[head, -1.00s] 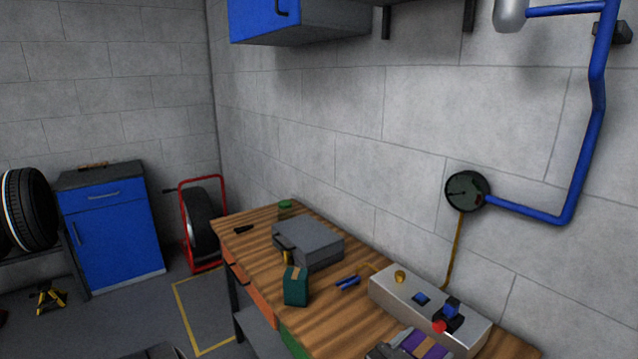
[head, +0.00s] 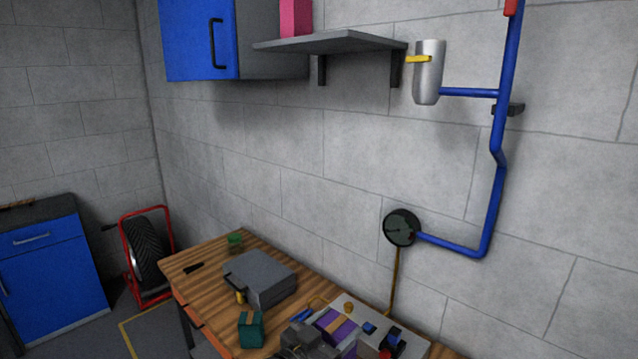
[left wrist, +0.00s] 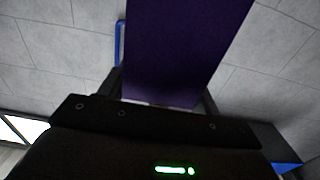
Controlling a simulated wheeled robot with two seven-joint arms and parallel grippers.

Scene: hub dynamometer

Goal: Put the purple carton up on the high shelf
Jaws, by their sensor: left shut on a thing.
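The purple carton (head: 336,326), with a tan strip on top, is at the bottom of the head view, in front of the grey control box. My left gripper (head: 312,338) is shut on it; its fingertips are partly hidden. In the left wrist view the carton (left wrist: 185,50) fills the upper middle, between the fingers of my left gripper (left wrist: 165,100). The high shelf (head: 340,42) is a grey board on brackets on the wall, well above the carton. A pink box (head: 295,18) stands at its left end. My right gripper is not in view.
The wooden bench (head: 215,265) holds a grey case (head: 260,278), a teal carton (head: 250,330) and a control box (head: 410,345). A blue wall cabinet (head: 200,40) adjoins the shelf's left. A silver cylinder (head: 429,72) and blue pipe (head: 488,210) are at its right. The shelf's right part looks clear.

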